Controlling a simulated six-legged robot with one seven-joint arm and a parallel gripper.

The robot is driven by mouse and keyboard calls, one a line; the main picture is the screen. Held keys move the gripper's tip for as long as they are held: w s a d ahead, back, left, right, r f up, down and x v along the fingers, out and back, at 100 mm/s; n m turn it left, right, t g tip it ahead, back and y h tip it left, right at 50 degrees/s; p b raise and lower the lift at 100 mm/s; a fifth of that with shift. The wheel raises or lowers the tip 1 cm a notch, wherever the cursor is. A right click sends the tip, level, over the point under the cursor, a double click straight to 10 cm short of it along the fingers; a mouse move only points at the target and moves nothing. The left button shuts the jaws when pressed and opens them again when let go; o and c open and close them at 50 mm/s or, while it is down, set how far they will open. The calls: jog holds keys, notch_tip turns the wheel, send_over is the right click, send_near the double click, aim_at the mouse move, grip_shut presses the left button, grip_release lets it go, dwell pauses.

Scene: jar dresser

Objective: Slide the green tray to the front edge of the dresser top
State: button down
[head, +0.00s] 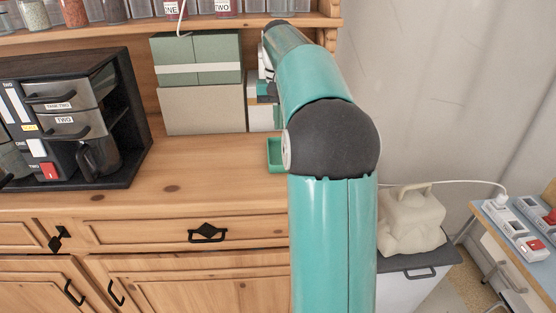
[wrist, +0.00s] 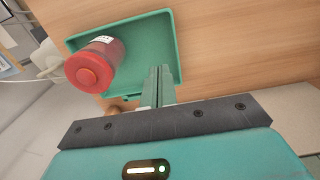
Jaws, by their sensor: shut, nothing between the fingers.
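The green tray (wrist: 140,42) lies on the wooden dresser top (wrist: 230,50) in the wrist view. A jar with a red lid (wrist: 92,66) stands on it near one side. In the head view only a small left part of the tray (head: 274,153) shows; my arm hides the rest. My gripper (wrist: 158,75) is shut and empty. Its fingertips overlap the tray's near part in the wrist view; I cannot tell whether they touch it. The gripper is hidden or unclear behind the arm in the head view.
A black coffee machine (head: 85,120) stands at the left on the dresser. Green and grey boxes (head: 200,85) stand at the back, under a shelf of jars (head: 150,30). The dresser top between machine and tray is clear. A cream bag-like object (head: 410,220) sits beyond the right side.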

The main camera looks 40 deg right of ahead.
notch_tip(320, 180, down, 10)
jog(key=shift+d+r, duration=0.1)
jog(key=shift+r, duration=0.05)
jog(key=s+a, duration=0.2)
jog(key=shift+s, duration=0.35)
jog(key=shift+s+a+f, duration=0.15)
jog(key=shift+s+f, duration=0.05)
jog(key=shift+s, duration=0.15)
